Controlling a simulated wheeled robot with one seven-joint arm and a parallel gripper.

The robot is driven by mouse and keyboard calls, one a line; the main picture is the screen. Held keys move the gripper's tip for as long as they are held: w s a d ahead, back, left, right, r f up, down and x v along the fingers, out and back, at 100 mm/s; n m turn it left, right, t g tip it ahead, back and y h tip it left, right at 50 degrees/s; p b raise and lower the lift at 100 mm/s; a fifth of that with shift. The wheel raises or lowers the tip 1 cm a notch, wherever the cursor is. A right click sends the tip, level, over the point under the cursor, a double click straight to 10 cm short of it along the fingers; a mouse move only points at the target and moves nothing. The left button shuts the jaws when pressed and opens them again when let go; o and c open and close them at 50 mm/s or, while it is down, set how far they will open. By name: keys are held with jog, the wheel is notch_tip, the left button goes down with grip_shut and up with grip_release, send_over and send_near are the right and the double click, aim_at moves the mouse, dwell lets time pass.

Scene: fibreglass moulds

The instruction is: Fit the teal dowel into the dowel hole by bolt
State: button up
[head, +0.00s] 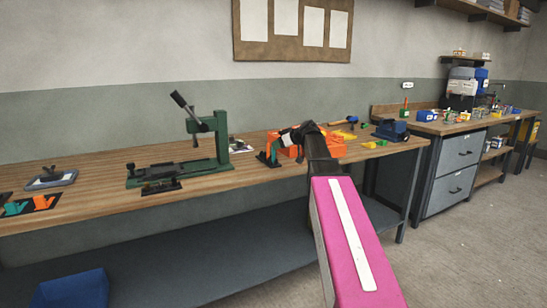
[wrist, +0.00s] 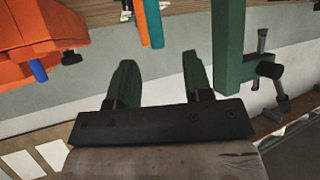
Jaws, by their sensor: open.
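My gripper (wrist: 160,78) is open in the wrist view, with two dark green fingers well apart and nothing between them. Beyond the fingertips, at the top of that view, a thin teal-blue bar (wrist: 157,24) stands beside an orange bar; it may be the teal dowel, but I cannot tell surely. An orange block (wrist: 28,25) is at the upper left, with a short blue peg (wrist: 38,71) and a dark knob-like bolt (wrist: 71,58) at its edge. I see no dowel hole clearly. In the head view my arm partly hides the orange block (head: 333,148).
A green press (head: 222,140) stands on the long wooden bench (head: 105,160), left of my arm; its upright and handle show at the right of the wrist view. A blue vise (head: 390,130) and small tools lie to the right. A clamp (head: 50,179) is at far left.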

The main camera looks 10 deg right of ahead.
aim_at(274, 155)
jog(key=x, duration=0.5)
jog(key=shift+s+d+f, duration=0.1)
jog(key=shift+d+f, duration=0.05)
grip_shut()
